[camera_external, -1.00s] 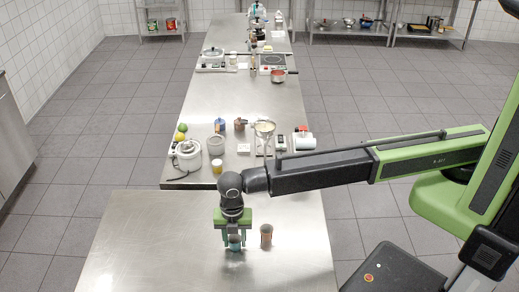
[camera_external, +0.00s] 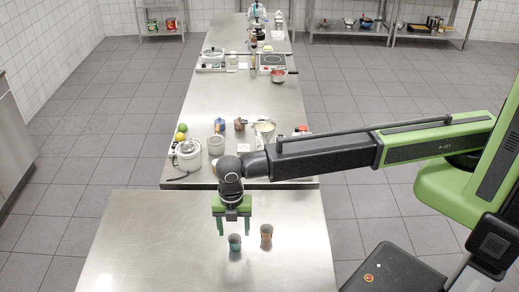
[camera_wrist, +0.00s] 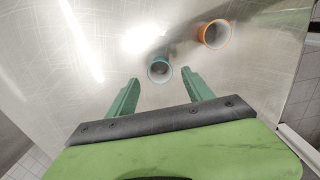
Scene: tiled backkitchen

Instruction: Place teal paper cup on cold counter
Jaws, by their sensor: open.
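The teal paper cup (camera_external: 235,243) stands upright on the near steel counter (camera_external: 150,240). In the wrist view the teal cup (camera_wrist: 159,69) shows its open rim from above, just beyond the fingertips and between their lines. My gripper (camera_external: 234,228) is open and empty, above and slightly behind the cup, with the fingers pointing down. In the wrist view its two green fingers (camera_wrist: 157,76) are spread apart and hold nothing. I cannot tell from the frames which surface is the cold counter.
An orange-brown cup (camera_external: 266,232) stands close to the right of the teal cup; its orange rim (camera_wrist: 215,34) shows in the wrist view. The long counter behind holds a white kettle-like pot (camera_external: 187,155), a pan (camera_external: 264,128) and other items. The near counter's left side is bare.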

